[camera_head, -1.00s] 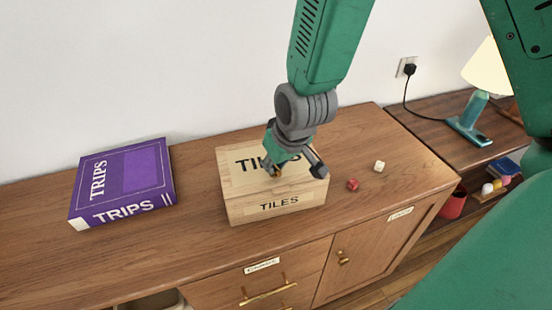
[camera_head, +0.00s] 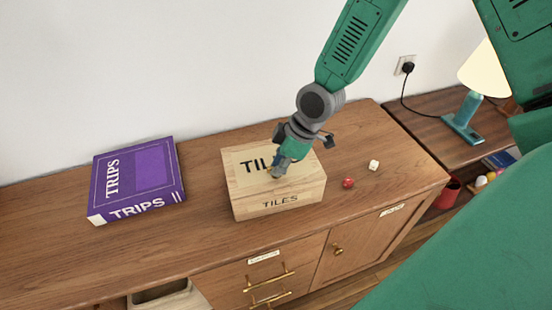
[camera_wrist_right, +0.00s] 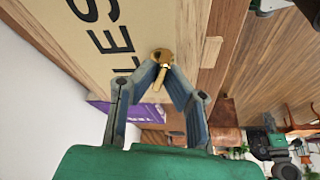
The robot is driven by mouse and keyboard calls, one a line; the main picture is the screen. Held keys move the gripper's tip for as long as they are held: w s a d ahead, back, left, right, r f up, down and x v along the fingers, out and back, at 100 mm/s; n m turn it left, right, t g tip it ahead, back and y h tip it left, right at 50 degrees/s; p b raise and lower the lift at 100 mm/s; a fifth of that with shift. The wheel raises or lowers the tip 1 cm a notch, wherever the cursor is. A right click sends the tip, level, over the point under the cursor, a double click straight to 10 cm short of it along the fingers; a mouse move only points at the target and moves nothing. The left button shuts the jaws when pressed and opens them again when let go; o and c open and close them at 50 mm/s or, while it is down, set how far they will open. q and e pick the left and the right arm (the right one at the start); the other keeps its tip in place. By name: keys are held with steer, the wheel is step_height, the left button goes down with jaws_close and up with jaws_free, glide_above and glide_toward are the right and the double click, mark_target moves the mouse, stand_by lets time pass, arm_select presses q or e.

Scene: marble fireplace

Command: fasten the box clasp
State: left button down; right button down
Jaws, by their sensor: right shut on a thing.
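The wooden box (camera_head: 240,212), lettered TILES on lid and front, sits on the sideboard with its lid down. Its lid also fills the upper left of the right wrist view (camera_wrist_right: 65,45). A brass clasp (camera_wrist_right: 161,56) shows at the lid's edge in that view, and its tab points toward my gripper. My right gripper (camera_head: 276,172) is over the lid near the front edge. In the right wrist view, its fingers (camera_wrist_right: 164,68) converge with their tips on the clasp. In the head view the gripper hides most of the clasp. My left gripper is not in view.
A purple TRIPS box (camera_head: 140,180) lies to the left. A red die (camera_head: 348,183) and a white die (camera_head: 374,165) lie to the right of the wooden box. A lamp (camera_head: 466,118) stands on a lower table at right. The sideboard between the two boxes is clear.

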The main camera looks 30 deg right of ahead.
steer(key=shift+d+n+g+p, duration=0.1)
steer(key=shift+n+g+p, duration=0.3)
steer(key=shift+n+p, duration=0.55)
steer(key=shift+n+g+y, duration=0.3)
steer(key=shift+n+g, duration=0.1)
steer(key=shift+n, duration=0.85)
steer(key=shift+f+p, duration=0.1)
steer(key=shift+p, duration=0.2)
steer(key=c, duration=1.8)
jaws_free()
steer(key=shift+o, duration=0.6)
steer(key=shift+w, duration=0.1)
steer(key=shift+d, duration=0.1)
